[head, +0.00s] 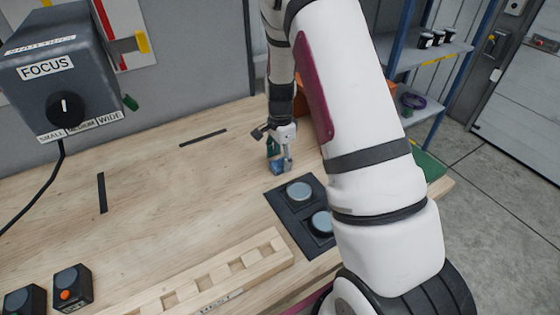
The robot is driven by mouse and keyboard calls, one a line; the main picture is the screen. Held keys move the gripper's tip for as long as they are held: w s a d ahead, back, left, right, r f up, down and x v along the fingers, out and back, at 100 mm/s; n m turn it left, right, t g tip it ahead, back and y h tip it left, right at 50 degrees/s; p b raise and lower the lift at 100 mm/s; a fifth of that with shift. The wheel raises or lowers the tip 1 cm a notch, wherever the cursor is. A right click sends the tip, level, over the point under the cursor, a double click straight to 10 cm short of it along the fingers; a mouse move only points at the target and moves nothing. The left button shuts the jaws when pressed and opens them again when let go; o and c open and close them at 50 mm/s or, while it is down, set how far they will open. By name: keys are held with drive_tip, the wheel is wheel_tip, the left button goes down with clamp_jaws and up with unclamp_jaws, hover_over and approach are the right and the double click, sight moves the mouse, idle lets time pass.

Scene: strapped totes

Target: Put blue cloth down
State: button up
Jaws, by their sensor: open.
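My gripper (281,160) points down over the right part of the wooden workbench, just behind the black plate. Its jaws are open. A small blue thing (277,168), which looks like the blue cloth, shows at the fingertips, low at the bench surface. It is partly covered by the fingers, and I cannot tell whether they touch it. My own white arm hides much of the bench to the right of the gripper.
A black plate (281,209) with two round grey discs lies in front of the gripper. A slotted wooden rack (235,268) runs along the front. A grey FOCUS box (60,75) stands at left. An orange bin (311,122) is partly hidden behind my arm.

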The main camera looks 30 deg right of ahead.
wheel_tip(320, 180, up, 9)
drive_tip(key=b, duration=0.1)
wheel_tip(320, 180, up, 8)
drive_tip(key=n+t, duration=0.1)
drive_tip(key=n, duration=0.2)
hover_over(280, 162)
drive_tip(key=s+a, duration=0.3)
drive_tip(key=a, duration=0.1)
drive_tip(key=s+a+r+n+t, duration=0.2)
drive_tip(key=s+a+r+n, duration=0.3)
drive_tip(key=r, duration=0.3)
drive_tip(key=s+a+r+n+t, duration=0.1)
drive_tip(key=s+a+r+n, duration=0.1)
drive_tip(key=s+n, duration=0.3)
drive_tip(key=s+a+r+n+t, duration=0.1)
drive_tip(key=s+r+n, duration=0.3)
drive_tip(key=s, duration=0.7)
drive_tip(key=shift+s+a+r+n+t, duration=0.25)
drive_tip(key=shift+s+a+n, duration=0.2)
drive_tip(key=shift+a, duration=0.45)
drive_tip(key=shift+d, duration=0.1)
